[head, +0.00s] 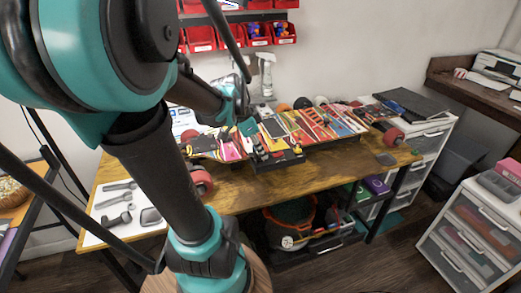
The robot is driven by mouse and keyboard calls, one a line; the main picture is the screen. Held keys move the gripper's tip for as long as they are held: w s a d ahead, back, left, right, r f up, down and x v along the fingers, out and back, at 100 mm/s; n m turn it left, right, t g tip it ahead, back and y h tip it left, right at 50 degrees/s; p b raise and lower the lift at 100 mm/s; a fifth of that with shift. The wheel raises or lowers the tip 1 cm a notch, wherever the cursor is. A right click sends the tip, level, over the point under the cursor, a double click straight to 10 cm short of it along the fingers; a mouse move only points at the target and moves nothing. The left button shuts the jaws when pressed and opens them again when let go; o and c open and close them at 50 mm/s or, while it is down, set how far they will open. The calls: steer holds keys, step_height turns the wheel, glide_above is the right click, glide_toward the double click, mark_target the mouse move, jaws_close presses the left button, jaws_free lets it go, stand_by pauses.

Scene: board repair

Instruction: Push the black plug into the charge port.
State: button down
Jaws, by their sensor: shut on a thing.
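An electric board (322,140), opened to show its colourful inner parts, lies across the wooden table. Its red wheels show at the left (201,181) and right (393,136) ends. My gripper (259,150) is over the left-middle part of the board, close to its near edge. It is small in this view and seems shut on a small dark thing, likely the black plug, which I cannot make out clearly. The charge port cannot be told apart from the other parts, and I cannot see whether plug and port touch.
A spray bottle (265,72) stands behind. Red bins (201,39) hang above. Drawer units stand at the right.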

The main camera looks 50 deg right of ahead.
steer(key=shift+f, duration=0.35)
stand_by(0.3)
steer(key=c, duration=1.3)
jaws_free()
steer(key=shift+o, duration=1.4)
steer(key=shift+r, duration=0.75)
steer(key=shift+r, duration=0.35)
steer(key=shift+r, duration=0.45)
steer(key=shift+r, duration=2.95)
